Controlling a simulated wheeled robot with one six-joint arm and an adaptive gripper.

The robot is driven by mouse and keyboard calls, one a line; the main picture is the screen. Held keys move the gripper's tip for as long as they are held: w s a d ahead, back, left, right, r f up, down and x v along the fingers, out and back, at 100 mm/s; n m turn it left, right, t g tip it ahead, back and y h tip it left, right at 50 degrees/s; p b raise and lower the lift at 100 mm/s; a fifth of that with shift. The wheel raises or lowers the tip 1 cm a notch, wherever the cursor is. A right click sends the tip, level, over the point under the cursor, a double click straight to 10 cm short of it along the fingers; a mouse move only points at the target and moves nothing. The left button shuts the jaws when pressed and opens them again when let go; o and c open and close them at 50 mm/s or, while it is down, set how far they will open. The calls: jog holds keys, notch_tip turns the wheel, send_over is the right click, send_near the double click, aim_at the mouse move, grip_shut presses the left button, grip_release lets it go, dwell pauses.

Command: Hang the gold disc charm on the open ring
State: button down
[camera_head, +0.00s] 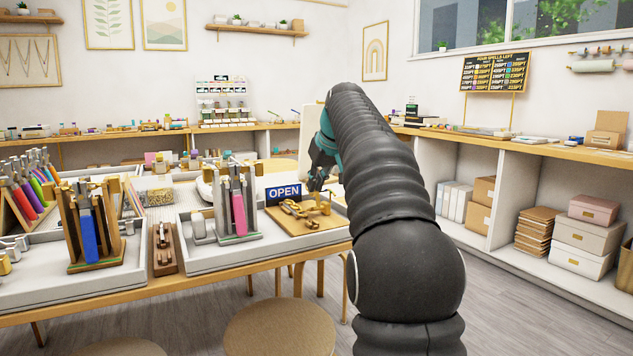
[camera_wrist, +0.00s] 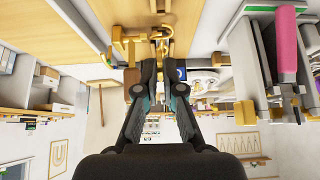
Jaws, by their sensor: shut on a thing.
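My gripper (camera_wrist: 160,58) reaches over the wooden board (camera_head: 337,219) in the head view, partly hidden by my dark arm. In the wrist view its fingertips are closed together on a small gold piece (camera_wrist: 161,46). The piece is too small to make out as a disc. A gold chain with large links (camera_head: 299,209) lies on the board, and its links also show beside the fingertips in the wrist view (camera_wrist: 129,44). A gold upright fixture (camera_head: 323,203) stands at the chain's right, just below the gripper. I cannot make out the open ring's gap.
A blue OPEN sign (camera_head: 284,192) stands behind the chain. A rack with a blue-handled tool (camera_head: 88,236) stands farther left. Floor is clear at right.

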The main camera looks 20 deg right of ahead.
aim_at(316, 226)
jog(key=shift+s+a+f+b, duration=0.1)
jog(key=shift+s+f+b, duration=0.1)
jog(key=shift+f+b, duration=1.15)
jog(key=shift+f, duration=0.1)
jog(key=shift+f+p, duration=0.1)
jog(key=shift+p, duration=0.25)
jog(key=shift+f+b, duration=0.35)
jog(key=shift+f, duration=0.25)
jog(key=shift+f, duration=1.5)
dwell(2.9)
jog(key=c, duration=1.2)
grip_release()
